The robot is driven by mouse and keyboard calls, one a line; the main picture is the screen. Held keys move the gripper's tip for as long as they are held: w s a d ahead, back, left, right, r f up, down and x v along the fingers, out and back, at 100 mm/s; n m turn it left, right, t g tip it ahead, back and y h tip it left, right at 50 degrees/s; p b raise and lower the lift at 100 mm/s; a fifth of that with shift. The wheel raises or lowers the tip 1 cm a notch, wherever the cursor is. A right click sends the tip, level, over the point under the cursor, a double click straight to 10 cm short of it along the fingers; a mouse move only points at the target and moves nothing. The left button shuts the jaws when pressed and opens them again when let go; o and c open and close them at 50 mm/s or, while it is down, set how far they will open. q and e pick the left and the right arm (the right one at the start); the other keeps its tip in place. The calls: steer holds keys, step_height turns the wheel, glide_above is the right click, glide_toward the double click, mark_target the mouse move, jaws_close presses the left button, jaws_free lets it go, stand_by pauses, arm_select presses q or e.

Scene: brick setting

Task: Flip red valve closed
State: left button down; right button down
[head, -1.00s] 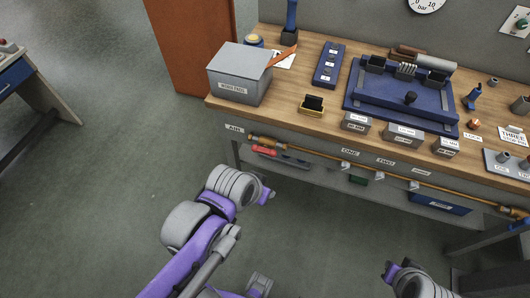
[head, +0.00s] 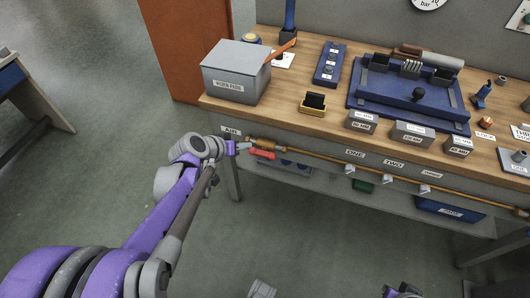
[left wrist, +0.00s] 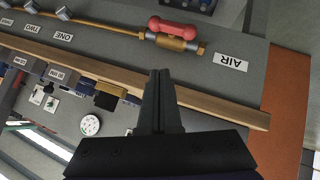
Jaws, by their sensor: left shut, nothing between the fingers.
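The red valve handle (head: 262,154) sits on the brass valve body (left wrist: 172,42) at the left end of the pipe, below the AIR label on the bench front. In the left wrist view the red handle (left wrist: 174,27) lies alongside the pipe, roughly parallel to it. My left gripper (head: 242,147) is shut and empty, just left of the valve in the head view. In the left wrist view its closed fingers (left wrist: 160,76) point toward the valve, with no contact visible. My right gripper (head: 392,292) is only partly in view at the bottom edge, its fingers unclear.
The brass pipe (head: 310,156) runs right along the bench front through grey brackets. The AIR label (left wrist: 231,62) is beside the valve. The wooden bench top (head: 290,115) overhangs above, holding a grey box (head: 232,84). Open floor lies in front of the bench.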

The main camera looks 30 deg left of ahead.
mark_target(265, 152)
arm_select(q)
steer(key=shift+w+f, duration=0.1)
